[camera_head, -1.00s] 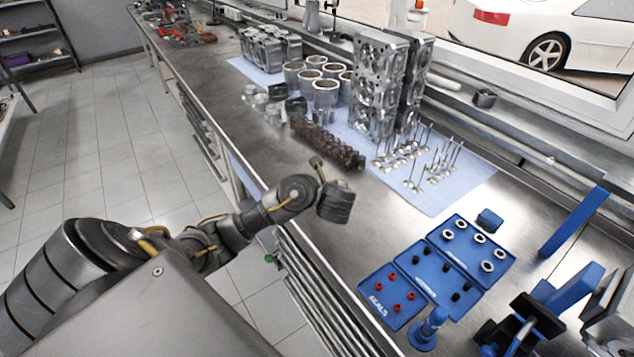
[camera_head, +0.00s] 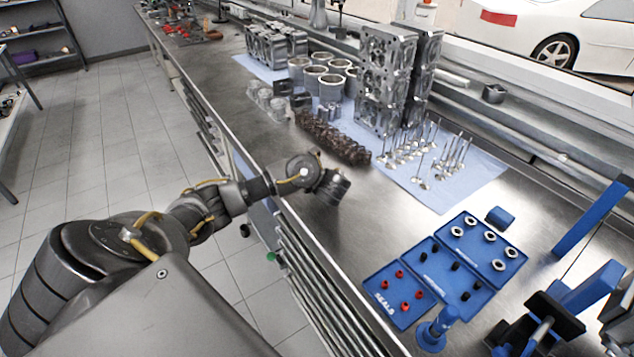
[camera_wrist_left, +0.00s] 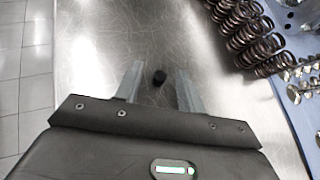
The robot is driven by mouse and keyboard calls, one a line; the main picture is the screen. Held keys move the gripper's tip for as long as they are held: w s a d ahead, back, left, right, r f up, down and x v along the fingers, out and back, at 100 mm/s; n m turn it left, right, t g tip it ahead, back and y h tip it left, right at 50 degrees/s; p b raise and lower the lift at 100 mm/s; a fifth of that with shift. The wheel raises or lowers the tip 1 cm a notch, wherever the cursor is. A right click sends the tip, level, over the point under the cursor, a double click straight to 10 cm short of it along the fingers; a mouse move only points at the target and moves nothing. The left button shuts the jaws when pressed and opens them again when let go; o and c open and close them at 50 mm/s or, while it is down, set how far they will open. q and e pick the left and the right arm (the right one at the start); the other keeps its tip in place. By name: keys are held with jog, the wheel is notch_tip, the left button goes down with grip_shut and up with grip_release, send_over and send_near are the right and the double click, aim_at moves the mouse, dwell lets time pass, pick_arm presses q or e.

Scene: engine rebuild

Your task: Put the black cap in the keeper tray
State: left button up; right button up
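The black cap (camera_wrist_left: 159,77) lies on the bare metal bench in the left wrist view. It sits between the fingertips of my left gripper (camera_wrist_left: 160,70), which are spread with a gap on both sides of it. In the head view my left gripper (camera_head: 330,187) is low over the bench front, and the cap is hidden there. The blue middle tray (camera_head: 450,284), holding several small black pieces, lies at lower right; it appears to be the keeper tray, though its label is not legible.
A SEALS tray (camera_head: 390,300) with red pieces and a tray of metal rings (camera_head: 478,228) flank the middle tray. A camshaft-like row of dark springs (camera_head: 335,138) and upright valves (camera_head: 425,160) stand behind my gripper. Bench between gripper and trays is clear.

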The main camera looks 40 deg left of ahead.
pick_arm(q)
jog(key=shift+s+r, duration=0.1)
grip_shut()
dwell(0.3)
jog(key=shift+r, duration=0.25)
jog(key=r+p, duration=0.1)
jog(key=r, duration=0.1)
jog(key=r+p, duration=0.1)
jog(key=r, duration=0.1)
jog(key=shift+s+d+p, duration=0.3)
jog(key=shift+d+p, duration=0.05)
jog(key=shift+d, duration=0.05)
jog(key=s+d+r+p, duration=0.7)
jog(key=s+r+p, duration=0.1)
jog(key=s, duration=0.3)
jog(key=shift+r+p, duration=0.25)
jog(key=shift+p, duration=0.15)
